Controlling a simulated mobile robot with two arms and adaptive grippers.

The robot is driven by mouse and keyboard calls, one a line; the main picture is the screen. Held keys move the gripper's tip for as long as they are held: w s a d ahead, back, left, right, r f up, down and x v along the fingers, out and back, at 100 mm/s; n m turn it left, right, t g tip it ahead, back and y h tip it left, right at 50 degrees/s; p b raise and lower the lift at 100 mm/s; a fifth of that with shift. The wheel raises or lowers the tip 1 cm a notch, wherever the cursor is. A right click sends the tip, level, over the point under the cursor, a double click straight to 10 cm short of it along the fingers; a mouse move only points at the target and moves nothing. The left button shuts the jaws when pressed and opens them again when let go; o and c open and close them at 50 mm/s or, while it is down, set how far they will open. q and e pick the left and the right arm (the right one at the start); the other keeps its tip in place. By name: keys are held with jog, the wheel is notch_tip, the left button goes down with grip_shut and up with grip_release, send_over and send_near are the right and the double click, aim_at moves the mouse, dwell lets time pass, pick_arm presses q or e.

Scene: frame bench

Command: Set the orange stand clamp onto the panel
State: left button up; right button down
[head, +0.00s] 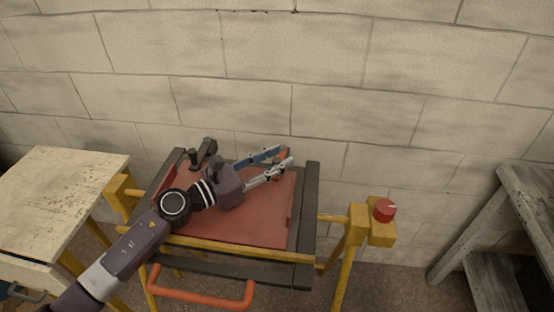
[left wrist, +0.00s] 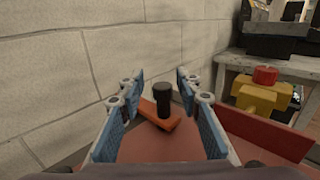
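The reddish panel (head: 245,225) lies inside a dark and yellow frame. The orange stand clamp shows in the left wrist view as an orange bar (left wrist: 160,119) with an upright black knob (left wrist: 162,97), at the panel's far side. In the head view only a small orange part (head: 284,153) shows by the panel's back right corner, mostly hidden by my gripper. My left gripper (head: 284,157) is open above the panel, its blue-padded fingers apart, also in the wrist view (left wrist: 157,85). The clamp appears between and beyond the fingers, apparently untouched. My right gripper is out of view.
Dark upright clamp parts (head: 206,150) stand at the panel's back left. A yellow box with a red knob (head: 384,209) sits right of the frame. An orange handle (head: 200,300) is in front. A pale table (head: 60,195) stands left, a grey bench (head: 525,190) right. A block wall closes the back.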

pick_arm(q)
jog(key=v, duration=1.2)
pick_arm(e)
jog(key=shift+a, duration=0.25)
